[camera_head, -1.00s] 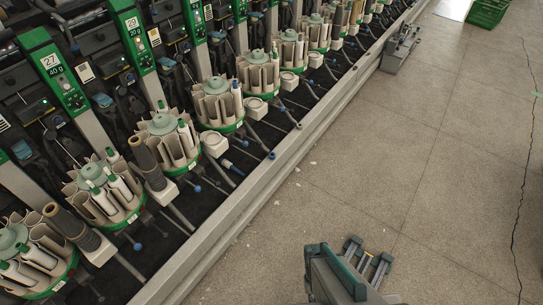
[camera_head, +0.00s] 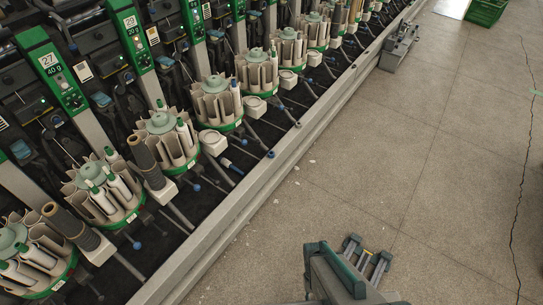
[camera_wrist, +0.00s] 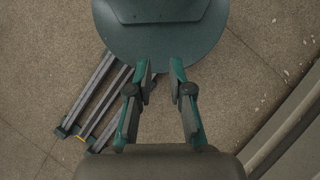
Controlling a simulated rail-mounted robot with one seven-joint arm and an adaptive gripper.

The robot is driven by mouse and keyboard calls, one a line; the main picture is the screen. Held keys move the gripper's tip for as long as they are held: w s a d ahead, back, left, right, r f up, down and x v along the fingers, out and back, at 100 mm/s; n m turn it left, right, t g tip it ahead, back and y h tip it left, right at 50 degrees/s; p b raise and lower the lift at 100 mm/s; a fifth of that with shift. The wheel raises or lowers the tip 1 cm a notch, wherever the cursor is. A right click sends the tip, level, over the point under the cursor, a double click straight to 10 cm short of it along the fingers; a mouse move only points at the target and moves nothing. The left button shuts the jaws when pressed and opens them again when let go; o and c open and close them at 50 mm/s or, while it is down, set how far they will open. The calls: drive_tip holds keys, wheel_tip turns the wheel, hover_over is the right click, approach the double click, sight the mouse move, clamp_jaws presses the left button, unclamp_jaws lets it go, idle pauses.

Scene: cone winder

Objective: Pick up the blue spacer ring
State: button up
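I cannot make out a separate blue spacer ring with certainty in either view. In the head view, a small blue piece (camera_head: 228,163) with a pale part sits on the dark bed of the winder, beside a white box-shaped holder; it is too small to tell whether it is a ring. Several blue knobs on the machine's rods also show. In the wrist view, my gripper (camera_wrist: 161,76) has its two fingers apart, with nothing between them. It is over the floor, away from the winder. I do not clearly see the gripper in the head view.
The cone winder's green-based magazines (camera_head: 168,140) run in a diagonal row along a grey metal edge rail (camera_head: 235,210). Dark cones (camera_head: 146,162) lean between some of them. The speckled floor (camera_head: 400,160) right of the rail is mostly clear. A green crate (camera_head: 487,12) stands far off.

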drive_tip(key=o, duration=0.8)
drive_tip(key=shift+o, duration=0.2)
